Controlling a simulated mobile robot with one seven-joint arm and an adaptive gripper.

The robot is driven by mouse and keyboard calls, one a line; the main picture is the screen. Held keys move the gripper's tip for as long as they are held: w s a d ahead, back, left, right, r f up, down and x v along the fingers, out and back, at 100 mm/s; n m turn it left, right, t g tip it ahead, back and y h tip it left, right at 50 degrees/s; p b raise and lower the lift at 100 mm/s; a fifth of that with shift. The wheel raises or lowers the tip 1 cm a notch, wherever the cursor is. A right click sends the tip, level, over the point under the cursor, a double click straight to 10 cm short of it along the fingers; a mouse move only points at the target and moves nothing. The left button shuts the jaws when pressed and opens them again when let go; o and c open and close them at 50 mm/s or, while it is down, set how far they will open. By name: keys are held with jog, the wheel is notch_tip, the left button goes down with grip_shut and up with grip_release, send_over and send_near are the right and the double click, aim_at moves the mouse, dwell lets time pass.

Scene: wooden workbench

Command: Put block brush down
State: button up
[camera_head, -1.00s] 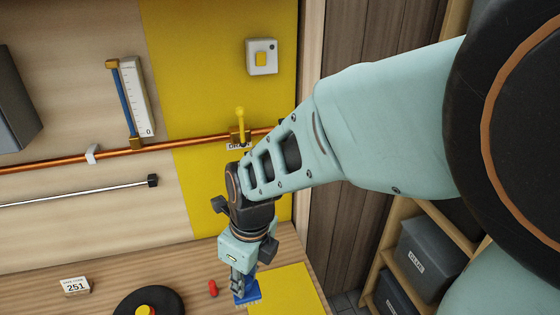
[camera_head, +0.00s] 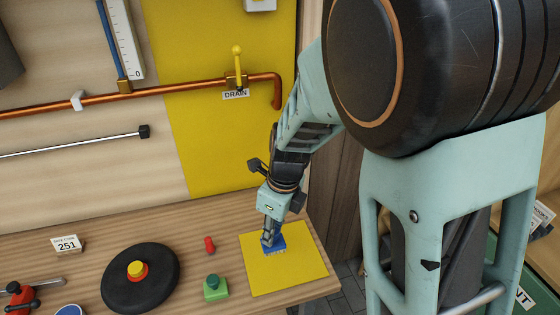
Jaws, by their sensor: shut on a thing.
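The block brush (camera_head: 274,246) is blue with pale bristles along its lower edge. It is at the upper left part of the yellow mat (camera_head: 300,272) on the workbench. My gripper (camera_head: 268,236) points down from above and is shut on the top of the brush. The brush looks level and very low over the mat; I cannot tell whether its bristles touch it. The fingers partly hide the brush's top.
Left of the mat are a small red piece (camera_head: 209,244), a green block (camera_head: 215,288) and a black disc (camera_head: 135,280) with a red and yellow knob. A copper pipe (camera_head: 190,88) with a yellow drain valve (camera_head: 237,66) runs along the wall. The mat's right side is bare.

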aim_at(281, 239)
jog(key=w+f, duration=0.1)
jog(key=d+f, duration=0.1)
jog(key=f, duration=0.1)
jog(key=w+d+f, duration=0.1)
jog(key=shift+w+f+b, duration=0.2)
jog(key=shift+w+b, duration=0.15)
notch_tip(281, 239, down, 4)
jog(key=shift+w+d+r+b, duration=0.1)
jog(key=shift+w+r+b, duration=0.1)
jog(key=shift+b, duration=0.1)
grip_shut()
jog(key=o, duration=1)
grip_release()
jog(key=shift+r, duration=0.1)
jog(key=r, duration=0.4)
jog(key=d+r+p, duration=0.1)
jog(key=r, duration=0.3)
jog(key=s+r+p, duration=0.1)
jog(key=r, duration=0.2)
jog(key=shift+d+r, duration=0.25)
jog(key=shift+r, duration=0.15)
